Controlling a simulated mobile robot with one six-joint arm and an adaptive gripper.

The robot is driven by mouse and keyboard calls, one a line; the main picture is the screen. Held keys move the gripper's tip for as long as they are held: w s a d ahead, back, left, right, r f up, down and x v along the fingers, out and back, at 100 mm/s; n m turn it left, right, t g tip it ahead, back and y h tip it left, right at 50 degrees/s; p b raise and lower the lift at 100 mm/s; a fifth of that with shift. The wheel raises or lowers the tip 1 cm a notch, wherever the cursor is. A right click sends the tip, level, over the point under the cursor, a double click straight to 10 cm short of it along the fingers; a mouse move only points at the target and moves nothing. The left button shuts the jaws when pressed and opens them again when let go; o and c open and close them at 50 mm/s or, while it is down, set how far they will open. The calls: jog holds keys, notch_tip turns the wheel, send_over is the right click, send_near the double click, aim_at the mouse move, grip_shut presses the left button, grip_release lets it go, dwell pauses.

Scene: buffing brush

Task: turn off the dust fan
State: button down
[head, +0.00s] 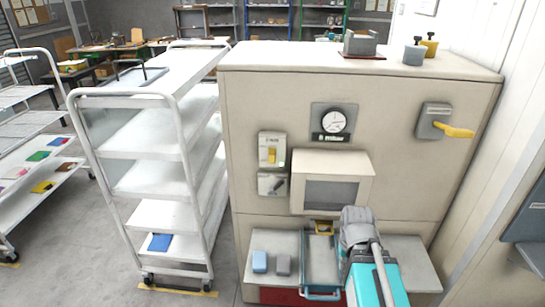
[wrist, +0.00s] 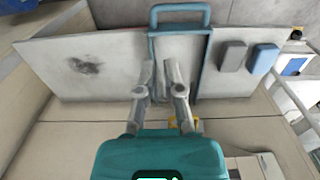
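Two switch boxes are on the front of the beige cabinet (head: 400,160) in the head view. The upper switch box (head: 271,150) has a yellow lever and a small green light. The lower switch box (head: 271,185) has a dark lever at a slant. Their labels are too small to read, so I cannot tell which one is for the dust fan. My gripper (wrist: 159,68) is open and empty in the wrist view, over the shelf and blue-framed tray. In the head view my arm is low in front of the cabinet, apart from both boxes; its fingertips are hidden there.
A hooded box (head: 331,192) juts out right of the switches. The blue-framed tray (head: 321,258) sticks out below it. A blue block (head: 260,262) and a grey block (head: 283,265) lie on the shelf. A yellow-handled switch (head: 446,122) is at upper right. A white cart (head: 150,143) stands left.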

jog(key=w+a+r+n+t+p, duration=0.1)
jog(key=w+r+p, duration=0.1)
jog(key=r+p, duration=1)
jog(key=w+a+r+n+p, duration=0.1)
jog(key=w+r+p, duration=0.2)
jog(key=r+p, duration=0.9)
jog(key=w+a+r+n+t+y+p, duration=0.1)
jog(key=w+a+r+n+y, duration=0.1)
jog(key=w+a+n, duration=0.5)
jog(key=w+a+r+n+t+y+p, duration=0.1)
jog(key=w+a+r+n+t+y, duration=0.1)
jog(key=w+a+n, duration=0.4)
jog(key=a+r+n, duration=0.1)
jog(key=a+n, duration=0.1)
jog(key=a, duration=0.3)
jog(key=shift+w+t, duration=0.3)
jog(key=shift+w, duration=0.05)
jog(key=shift+a, duration=0.1)
jog(key=b, duration=0.8)
send_near(270, 162)
notch_tip(270, 162, down, 5)
jog(key=s+a, duration=0.1)
jog(key=a, duration=0.1)
jog(key=shift+w+f+b, duration=0.25)
jog(key=shift+w+b, duration=0.2)
jog(key=shift+w, duration=0.45)
jog(key=shift+w+f+b, duration=0.2)
jog(key=shift+w+b, duration=0.2)
jog(key=shift+w, duration=0.45)
